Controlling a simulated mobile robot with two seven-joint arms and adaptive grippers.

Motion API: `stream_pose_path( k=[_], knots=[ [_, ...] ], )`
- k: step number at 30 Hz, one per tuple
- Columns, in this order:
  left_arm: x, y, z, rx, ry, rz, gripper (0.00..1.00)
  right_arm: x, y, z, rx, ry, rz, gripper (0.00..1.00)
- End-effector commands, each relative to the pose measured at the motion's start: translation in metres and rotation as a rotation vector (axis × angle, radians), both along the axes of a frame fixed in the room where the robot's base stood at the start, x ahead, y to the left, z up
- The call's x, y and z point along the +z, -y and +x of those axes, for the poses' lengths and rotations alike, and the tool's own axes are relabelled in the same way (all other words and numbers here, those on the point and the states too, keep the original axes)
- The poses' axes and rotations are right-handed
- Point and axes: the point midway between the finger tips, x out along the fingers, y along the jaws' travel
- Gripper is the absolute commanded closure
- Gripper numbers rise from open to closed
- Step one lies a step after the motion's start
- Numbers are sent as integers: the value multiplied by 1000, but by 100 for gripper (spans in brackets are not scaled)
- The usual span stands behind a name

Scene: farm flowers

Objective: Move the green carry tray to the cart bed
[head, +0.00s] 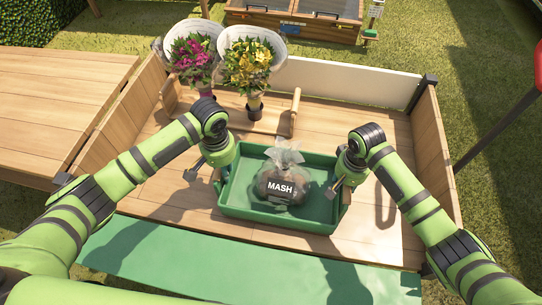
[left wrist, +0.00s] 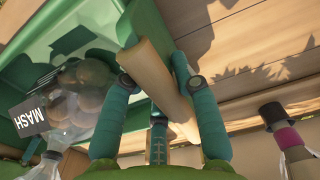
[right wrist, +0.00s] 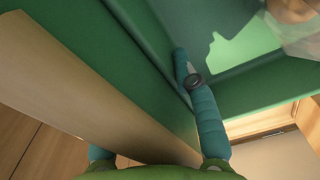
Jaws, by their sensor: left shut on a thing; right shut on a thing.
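The green carry tray (head: 282,216) is in the middle of the head view, over the front part of the wooden cart bed (head: 345,123). It looks level; I cannot tell whether its bottom touches the boards. A clear bag labelled MASH (head: 284,180), with round brown things inside, sits in it. My left gripper (head: 215,178) is shut on the tray's left wooden handle, which shows between the fingers in the left wrist view (left wrist: 160,83). My right gripper (head: 346,187) is shut at the tray's right end, with a wooden handle (right wrist: 75,85) close in the right wrist view.
Two wrapped bouquets, one pink (head: 193,56) and one yellow (head: 252,66), stand in a wooden holder (head: 294,112) at the bed's back left. Wooden side walls flank the bed. A green surface (head: 230,265) lies in front. Bare boards show behind the tray and to its right.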

Motion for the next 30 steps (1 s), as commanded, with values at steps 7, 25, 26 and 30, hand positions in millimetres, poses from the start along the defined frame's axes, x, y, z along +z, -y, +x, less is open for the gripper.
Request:
stream_pose_path(
  k=[7, 25, 26, 30],
  knots=[
    [-8, -3, 2, 5, 6, 5, 47, -14, 7, -2, -4, -8, -21, 47],
    [26, 0, 2, 1, 6, -1, 46, -11, 2, 0, -1, 0, -6, 47],
    [33, 0, 2, 0, 7, -1, 46, -10, 2, 0, -1, 0, -6, 47],
    [64, -1, 2, 1, 7, 0, 46, -10, 1, 0, -1, 0, -5, 47]
  ],
)
